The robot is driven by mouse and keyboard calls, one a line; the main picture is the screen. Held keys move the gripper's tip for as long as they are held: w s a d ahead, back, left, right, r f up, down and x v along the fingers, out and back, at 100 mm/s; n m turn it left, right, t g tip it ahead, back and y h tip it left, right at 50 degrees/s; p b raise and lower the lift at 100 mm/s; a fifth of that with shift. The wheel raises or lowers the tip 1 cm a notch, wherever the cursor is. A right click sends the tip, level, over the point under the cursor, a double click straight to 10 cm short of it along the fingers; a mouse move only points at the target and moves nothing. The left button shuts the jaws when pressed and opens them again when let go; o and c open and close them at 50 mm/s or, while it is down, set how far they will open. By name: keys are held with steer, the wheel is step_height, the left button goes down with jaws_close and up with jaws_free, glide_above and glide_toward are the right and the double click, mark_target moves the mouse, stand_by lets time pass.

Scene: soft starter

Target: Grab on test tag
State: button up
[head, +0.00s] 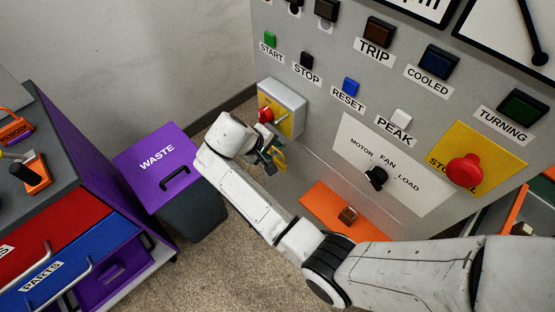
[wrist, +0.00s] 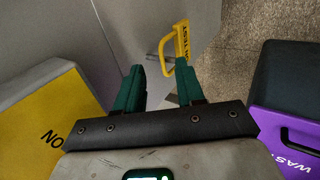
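The yellow test tag (wrist: 183,42), with dark lettering, shows in the wrist view just past the fingertips, in front of the grey panel. A thin yellow loop stands out from its left side.
A box with a red switch (head: 266,115) juts from the panel just above my gripper. The panel (head: 320,120) bears buttons and a red stop knob (head: 465,170). A purple-lidded waste bin (head: 150,160) stands left, beside a drawer cabinet (head: 75,205). Carpet lies below.

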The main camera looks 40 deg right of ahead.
mark_target(282, 154)
steer(key=shift+s+x, duration=0.15)
steer(key=shift+x, duration=1.25)
steer(key=shift+s+x, duration=0.1)
steer(key=shift+x, duration=1.3)
jaws_close()
steer(key=shift+f, duration=0.1)
